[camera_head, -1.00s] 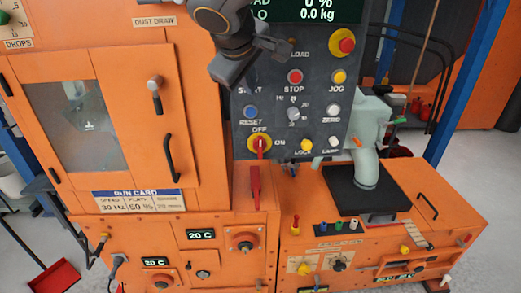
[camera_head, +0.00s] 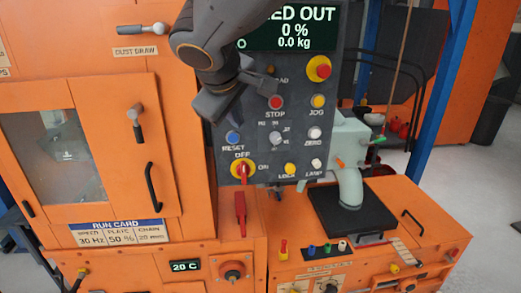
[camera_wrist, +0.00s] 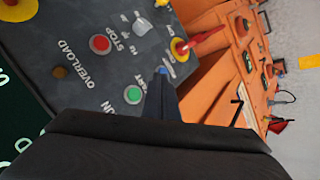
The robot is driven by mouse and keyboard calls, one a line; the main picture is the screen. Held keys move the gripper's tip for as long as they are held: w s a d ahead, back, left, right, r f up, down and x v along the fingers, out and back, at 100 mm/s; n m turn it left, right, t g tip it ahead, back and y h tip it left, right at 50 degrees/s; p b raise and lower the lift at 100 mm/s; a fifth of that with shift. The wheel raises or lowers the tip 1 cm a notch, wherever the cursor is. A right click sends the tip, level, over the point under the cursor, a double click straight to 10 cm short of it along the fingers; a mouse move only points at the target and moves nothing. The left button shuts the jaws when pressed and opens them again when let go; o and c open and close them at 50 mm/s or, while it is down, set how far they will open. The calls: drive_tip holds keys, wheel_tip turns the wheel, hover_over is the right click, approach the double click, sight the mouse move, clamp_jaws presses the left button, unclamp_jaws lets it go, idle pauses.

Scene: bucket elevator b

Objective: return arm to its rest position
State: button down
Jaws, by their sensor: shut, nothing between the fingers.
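My gripper (camera_head: 256,90) is in front of the upper left of the grey control panel (camera_head: 335,130) in the head view. It is shut and empty, and it hides some upper left buttons there. The wrist view looks over the panel sideways, with my dark gripper body (camera_wrist: 160,145) across the bottom. A green button (camera_wrist: 132,94), a red STOP button (camera_wrist: 100,44) and a small brown OVERLOAD light (camera_wrist: 60,73) show there. I cannot tell from the wrist view how far the gripper is from the panel.
A red handle (camera_head: 241,190) on a yellow OFF/ON switch sticks out below the panel. An orange cabinet (camera_head: 120,110) with handles stands at left. A low orange unit (camera_head: 395,205) with a grey pipe (camera_head: 349,188) is at right. Open floor (camera_head: 485,220) shows at far right.

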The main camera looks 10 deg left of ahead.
drive_tip(key=s+d+f+m+g, duration=0.3)
drive_tip(key=s+d+f+m, duration=0.3)
drive_tip(key=d+f, duration=0.6)
drive_tip(key=s+d+f+m+g+b, duration=0.1)
drive_tip(key=s+d+f+m+g, duration=0.3)
drive_tip(key=d+f, duration=0.9)
drive_tip(key=s+d+m, duration=0.2)
drive_tip(key=s+d, duration=0.1)
drive_tip(key=d, duration=0.2)
drive_tip(key=shift+d, duration=0.35)
drive_tip(key=shift+a, duration=0.1)
